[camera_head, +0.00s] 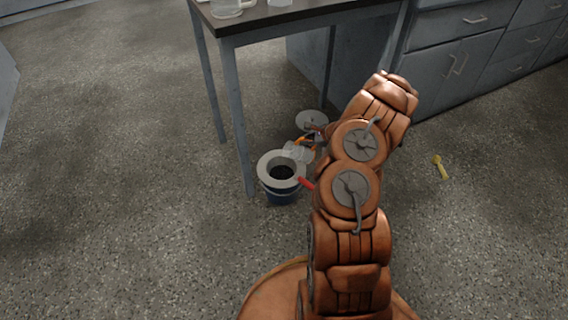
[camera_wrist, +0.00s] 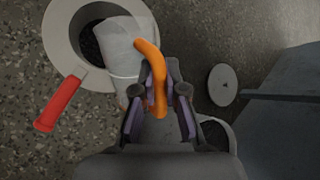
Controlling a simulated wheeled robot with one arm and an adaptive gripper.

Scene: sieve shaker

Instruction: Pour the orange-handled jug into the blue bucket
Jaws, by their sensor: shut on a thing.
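My gripper (camera_wrist: 158,95) is shut on the curved orange handle (camera_wrist: 152,62) of the pale translucent jug (camera_wrist: 125,48). The jug also shows in the head view (camera_head: 297,151), partly hidden behind my arm. It is over the back right part of a wide pale ring (camera_head: 265,165) on top of the blue bucket (camera_head: 281,196). The ring has a red handle (camera_wrist: 58,104) and a dark inside. I cannot tell how far the jug is tilted, whether it touches the ring, or whether anything flows from it.
A round grey disc (camera_head: 311,120) is behind the jug, near the dark table (camera_head: 290,20) and its legs. A yellow scoop (camera_head: 439,166) lies on the floor at right. Clear glassware (camera_head: 228,8) stands on the table. Floor left of the bucket is clear.

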